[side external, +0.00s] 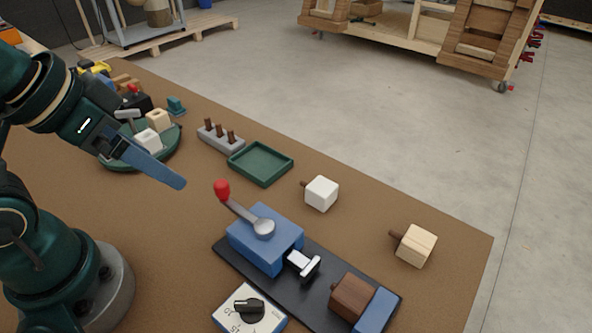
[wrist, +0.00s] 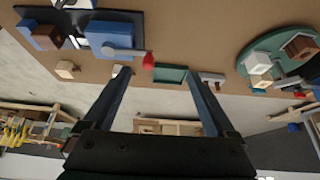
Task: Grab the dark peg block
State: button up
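A dark brown block (side external: 352,297) sits on the black base of the blue clamp (side external: 265,238), against a blue end stop (side external: 376,309). It also shows at the upper left of the wrist view (wrist: 47,37). Another dark brown block (wrist: 300,46) stands on the round green plate (wrist: 270,62) in the wrist view; in the side view my gripper and arm cover part of that plate. My gripper (side external: 178,183) hangs above the table, between the plate and the clamp, apart from both blocks. In the wrist view its two fingers (wrist: 157,76) are wide apart, with nothing held.
A red-knobbed lever (side external: 222,190) stands up from the clamp. A green tray (side external: 261,163), a grey rack with brown pegs (side external: 220,138), a white block (side external: 321,193) and a pale wooden block (side external: 415,245) line the far side. A dial box (side external: 249,309) is at the front.

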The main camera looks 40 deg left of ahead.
dwell(0.3)
jog(key=w+d+r+m, duration=0.3)
jog(key=w+r+m, duration=0.2)
jog(key=r+m, duration=0.1)
jog(key=m+g, duration=0.5)
jog(key=m, duration=0.6)
send_over(346, 287)
jog(key=w+a, duration=0.2)
jog(key=w, duration=0.1)
notch_tip(346, 287, down, 11)
jog(key=shift+m+g, duration=0.3)
jog(key=shift+m, duration=0.2)
jog(key=s+f, duration=0.1)
jog(key=s+d+f, duration=0.2)
jog(key=f, duration=0.1)
jog(key=shift+f, duration=2.4)
